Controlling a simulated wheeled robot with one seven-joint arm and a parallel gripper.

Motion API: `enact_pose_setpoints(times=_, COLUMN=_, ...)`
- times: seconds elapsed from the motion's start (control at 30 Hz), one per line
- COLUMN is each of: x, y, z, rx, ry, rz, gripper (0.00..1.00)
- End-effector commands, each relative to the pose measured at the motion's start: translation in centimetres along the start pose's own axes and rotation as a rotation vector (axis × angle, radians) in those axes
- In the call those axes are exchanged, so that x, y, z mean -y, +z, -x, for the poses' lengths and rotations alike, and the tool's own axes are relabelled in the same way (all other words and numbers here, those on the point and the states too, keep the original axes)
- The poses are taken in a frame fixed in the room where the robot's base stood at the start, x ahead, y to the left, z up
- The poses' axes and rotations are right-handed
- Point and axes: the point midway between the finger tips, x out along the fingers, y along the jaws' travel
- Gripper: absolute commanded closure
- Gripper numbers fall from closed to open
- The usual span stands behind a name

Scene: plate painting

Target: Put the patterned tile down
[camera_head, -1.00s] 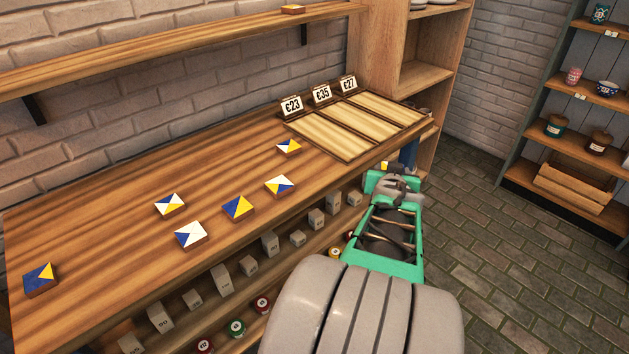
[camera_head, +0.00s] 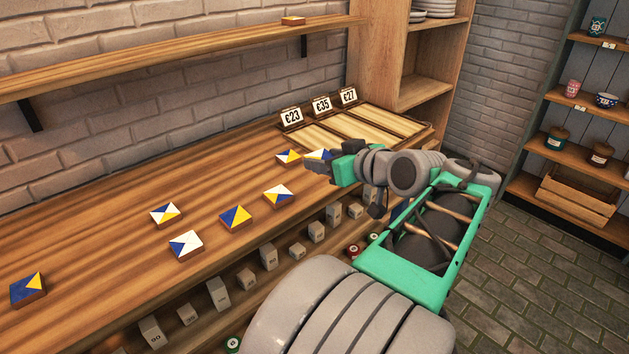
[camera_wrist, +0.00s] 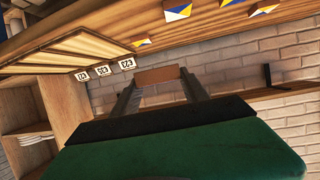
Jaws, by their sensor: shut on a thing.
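My gripper (camera_head: 318,165) is shut on a patterned tile (camera_head: 320,154) with blue and white on its face. It holds the tile over the wooden counter (camera_head: 110,250), near the counter's front edge and the display boards. In the wrist view the tile's plain brown edge (camera_wrist: 157,75) shows between the two fingers. Whether the tile touches anything below cannot be told. Another tile (camera_head: 289,156) lies just left of the held one. More tiles in blue, white and yellow lie on the counter, among them one at the middle (camera_head: 278,196) and one at the far left (camera_head: 28,289).
Pale wooden boards (camera_head: 352,126) with price signs (camera_head: 321,105) stand at the counter's far right end. A wall shelf (camera_head: 180,59) with one tile (camera_head: 293,20) runs above. Grey blocks (camera_head: 269,256) stand on a lower shelf. The counter's left rear is clear.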

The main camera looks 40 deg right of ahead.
Motion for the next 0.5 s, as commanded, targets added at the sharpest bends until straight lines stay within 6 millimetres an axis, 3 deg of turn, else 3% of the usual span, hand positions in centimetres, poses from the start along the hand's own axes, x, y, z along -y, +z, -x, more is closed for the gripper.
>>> enact_pose_setpoints(times=0.1, x=0.6, y=1.0, z=0.0, rx=-0.001, ry=-0.042, rz=0.017, gripper=0.92)
enact_pose_setpoints(times=0.37, x=0.6, y=0.9, z=0.0, rx=-0.001, ry=-0.046, rz=0.02, gripper=0.92)
enact_pose_setpoints(times=0.5, x=-0.1, y=1.1, z=-1.6, rx=-0.001, ry=-0.05, rz=0.018, gripper=0.92)
